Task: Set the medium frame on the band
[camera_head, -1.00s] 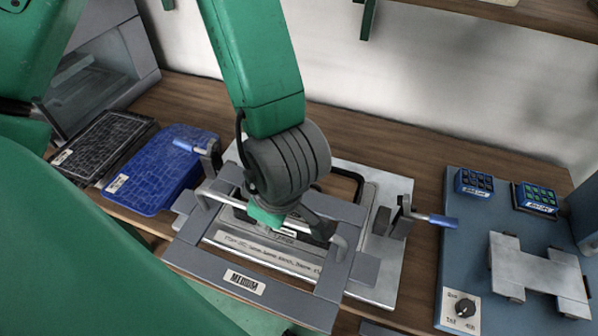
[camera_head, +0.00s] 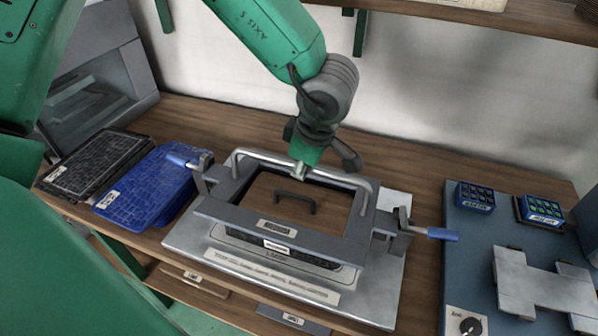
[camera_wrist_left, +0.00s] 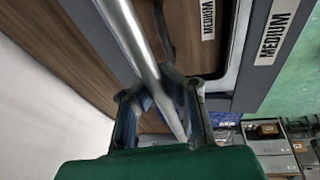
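The medium frame (camera_head: 367,212) is a grey rectangle with a silver bar handle across its back side. It is level over the base plate (camera_head: 375,298), around a wood-coloured panel (camera_head: 258,190) with a black handle. A dark band shows under the frame's front edge; whether the frame touches it is unclear. My left gripper (camera_head: 300,168) is shut on the bar handle. In the left wrist view the bar passes between the fingers (camera_wrist_left: 165,105), and a MEDIUM label shows on the frame (camera_wrist_left: 268,60). My right gripper is out of view.
Clamps with blue handles flank the plate, at left (camera_head: 183,162) and right (camera_head: 442,234). A blue tray (camera_head: 150,190) and a black tray (camera_head: 90,165) lie left. A blue-grey panel (camera_head: 465,265) with a knob and a metal piece (camera_head: 540,280) lies right.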

